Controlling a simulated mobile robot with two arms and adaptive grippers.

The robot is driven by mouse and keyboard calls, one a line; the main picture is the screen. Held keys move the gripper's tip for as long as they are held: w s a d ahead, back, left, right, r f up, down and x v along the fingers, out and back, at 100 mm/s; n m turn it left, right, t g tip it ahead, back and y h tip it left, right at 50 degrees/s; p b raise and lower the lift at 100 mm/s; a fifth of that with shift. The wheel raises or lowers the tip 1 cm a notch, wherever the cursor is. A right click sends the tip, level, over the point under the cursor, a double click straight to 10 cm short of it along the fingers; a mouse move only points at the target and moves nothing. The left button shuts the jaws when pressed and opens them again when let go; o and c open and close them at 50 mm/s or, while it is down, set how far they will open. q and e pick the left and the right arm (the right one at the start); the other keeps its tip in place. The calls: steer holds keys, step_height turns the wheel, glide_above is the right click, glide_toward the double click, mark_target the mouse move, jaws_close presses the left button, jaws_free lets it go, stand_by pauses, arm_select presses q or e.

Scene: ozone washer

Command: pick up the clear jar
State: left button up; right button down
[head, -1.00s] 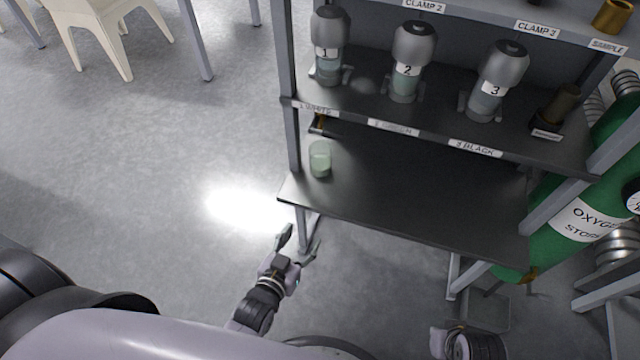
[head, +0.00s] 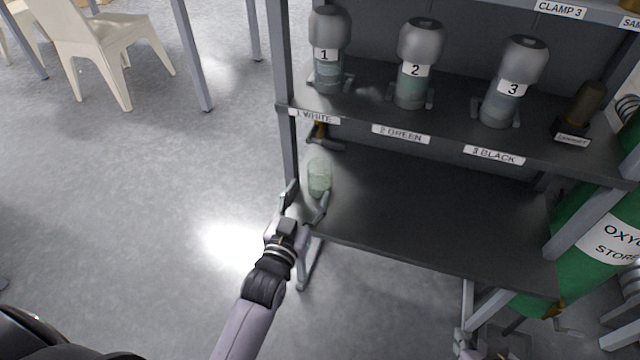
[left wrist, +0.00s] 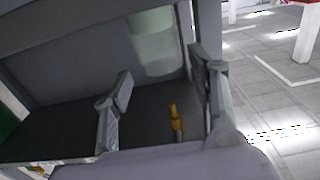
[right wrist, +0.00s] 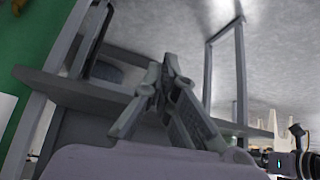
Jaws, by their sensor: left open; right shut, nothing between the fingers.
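The clear jar (head: 320,177) is a small pale-green see-through cup. It stands upright at the left end of the dark lower shelf. My left gripper (head: 307,199) is open at the shelf's front left corner, with its fingertips just in front of the jar. In the left wrist view the jar (left wrist: 155,45) shows beyond and between the two open fingers (left wrist: 165,85). I cannot tell whether a finger touches it. My right gripper (right wrist: 160,85) is shut and empty near the shelving. In the head view it is low at the right, mostly cut off.
The lower shelf (head: 430,215) is bare to the right of the jar. A grey post (head: 283,90) stands close to the jar's left. Numbered bottles (head: 415,65) stand on the shelf above. A green oxygen cylinder (head: 600,225) is at the right. A yellow-brown fitting (left wrist: 176,117) lies behind.

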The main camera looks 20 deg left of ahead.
mark_target(316, 181)
arm_select(q)
steer(key=shift+w, duration=0.85)
steer(key=w+b, duration=0.1)
steer(key=w, duration=0.1)
steer(key=w+b, duration=0.1)
steer(key=w, duration=0.1)
steer(key=shift+w+d+f, duration=0.1)
steer(key=shift+w+d, duration=0.1)
steer(key=shift+w, duration=0.3)
arm_select(e)
steer(key=w+a+r+t+y, duration=0.1)
steer(key=w+a+r+t, duration=0.2)
steer(key=w+r+t, duration=0.2)
steer(key=w+r, duration=0.1)
steer(key=w, duration=0.1)
steer(key=shift+w+r+t+y, duration=0.3)
steer(key=shift+w+r+t, duration=0.05)
steer(key=shift+r+t, duration=0.05)
arm_select(q)
steer(key=shift+c, duration=0.2)
steer(key=c, duration=0.8)
steer(key=shift+c, duration=0.4)
steer(key=shift+r, duration=0.2)
arm_select(e)
steer(key=shift+s+f, duration=0.1)
